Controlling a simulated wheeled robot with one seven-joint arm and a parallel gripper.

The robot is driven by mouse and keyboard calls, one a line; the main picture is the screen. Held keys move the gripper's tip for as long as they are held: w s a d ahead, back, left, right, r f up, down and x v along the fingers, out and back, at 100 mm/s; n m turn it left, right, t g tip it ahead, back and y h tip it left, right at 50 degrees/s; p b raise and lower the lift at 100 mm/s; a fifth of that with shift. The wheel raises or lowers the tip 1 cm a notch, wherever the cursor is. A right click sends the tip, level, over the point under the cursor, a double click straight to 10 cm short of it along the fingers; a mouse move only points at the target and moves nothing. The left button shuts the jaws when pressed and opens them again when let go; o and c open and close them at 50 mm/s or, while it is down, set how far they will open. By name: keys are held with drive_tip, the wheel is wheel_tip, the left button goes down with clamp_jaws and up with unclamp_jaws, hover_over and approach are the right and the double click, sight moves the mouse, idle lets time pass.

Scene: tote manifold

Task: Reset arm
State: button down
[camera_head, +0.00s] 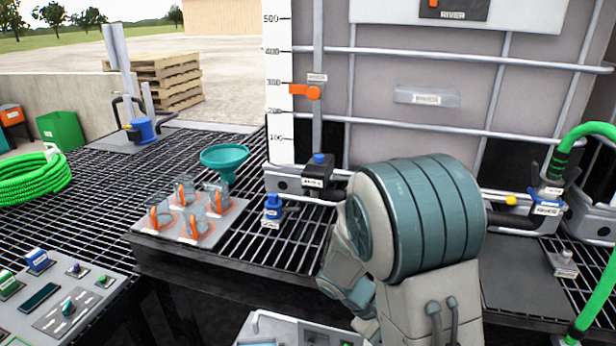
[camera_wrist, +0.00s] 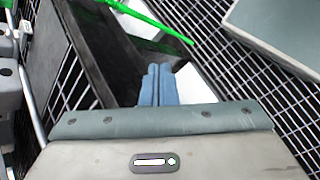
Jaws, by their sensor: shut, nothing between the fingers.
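My gripper shows in the wrist view (camera_wrist: 158,84) as two blue fingers pressed together, with nothing between them. It points down past a dark panel toward black grating. In the head view my arm fills the middle and right foreground, bent in front of the caged tote (camera_head: 400,130). My gripper cannot be made out in the head view, where my own arm links cover that area.
A control panel (camera_head: 62,300) is lower left. Green hoses lie left (camera_head: 35,180) and hang right (camera_head: 598,290).

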drive_tip(key=s+a+r+m+t+y+p, duration=0.1)
drive_tip(key=s+r+m+y+p, duration=0.1)
drive_tip(key=r, duration=0.6)
drive_tip(key=s+a+r+m+t+y+p, duration=0.2)
drive_tip(key=s+r+y+p, duration=0.1)
drive_tip(key=r, duration=0.5)
drive_tip(key=s+a+r+m+t+y+p, duration=0.1)
drive_tip(key=s+r+m+y+p, duration=0.1)
drive_tip(key=s+r+p, duration=0.3)
wheel_tip(320, 180, up, 4)
drive_tip(key=shift+s+a+f+t+y, duration=0.2)
drive_tip(key=shift+a+t+y, duration=0.15)
drive_tip(key=shift+y, duration=0.45)
drive_tip(key=shift+a, duration=0.1)
